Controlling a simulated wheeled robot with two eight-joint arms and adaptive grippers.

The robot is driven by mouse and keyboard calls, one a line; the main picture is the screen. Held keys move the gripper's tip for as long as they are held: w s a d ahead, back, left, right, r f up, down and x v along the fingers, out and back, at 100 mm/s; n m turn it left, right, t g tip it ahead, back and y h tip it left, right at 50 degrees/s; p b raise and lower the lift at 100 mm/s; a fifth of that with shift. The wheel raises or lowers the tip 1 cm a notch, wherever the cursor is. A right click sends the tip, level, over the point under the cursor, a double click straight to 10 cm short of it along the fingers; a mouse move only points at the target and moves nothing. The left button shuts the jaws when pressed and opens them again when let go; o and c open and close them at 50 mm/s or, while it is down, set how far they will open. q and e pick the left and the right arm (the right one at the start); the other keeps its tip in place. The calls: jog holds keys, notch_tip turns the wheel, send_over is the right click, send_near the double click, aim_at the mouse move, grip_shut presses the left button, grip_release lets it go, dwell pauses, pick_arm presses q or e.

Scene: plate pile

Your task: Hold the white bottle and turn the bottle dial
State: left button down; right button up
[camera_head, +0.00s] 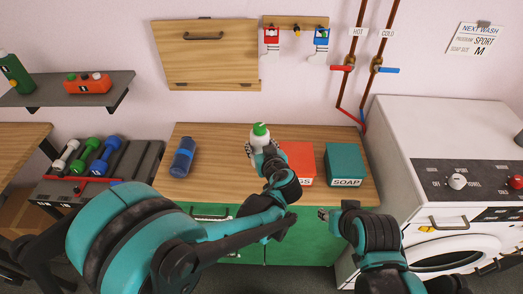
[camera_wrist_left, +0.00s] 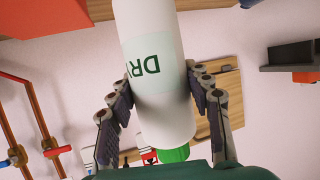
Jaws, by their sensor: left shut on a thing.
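The white bottle (camera_head: 260,141) with a green cap (camera_head: 260,128) is upright at the back middle of the wooden counter. My left gripper (camera_head: 263,150) is shut on its body. The left wrist view shows the bottle (camera_wrist_left: 150,50) between both fingers, with a label reading "DR" and part of another letter; its green cap (camera_wrist_left: 172,154) is partly hidden. The washing machine at the right has a white dial (camera_head: 457,181) and a red dial (camera_head: 516,182). My right gripper (camera_head: 325,214) is apart from everything, low in front of the counter; its jaws are too small to read.
Red and blue pipe valves are on the wall. A dumbbell rack (camera_head: 105,187) is at left.

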pick_arm(q)
jog(key=shift+s+d+r, duration=0.15)
jog(key=shift+d+r, duration=0.05)
jog(key=shift+a+f, duration=0.1)
jog(key=shift+w+a+f+b, duration=0.15)
jog(key=shift+w+a+f, duration=0.85)
jog(key=shift+a+f, duration=0.7)
jog(key=shift+w+a+f+b, duration=0.2)
jog(key=shift+w+a+f, duration=0.85)
jog(key=shift+a+f, duration=0.65)
jog(key=shift+w+a+f+b, duration=0.15)
jog(key=shift+w+a+f, duration=0.85)
jog(key=shift+a+f, duration=0.65)
jog(key=shift+d+f, duration=0.2)
jog(key=shift+f, duration=0.15)
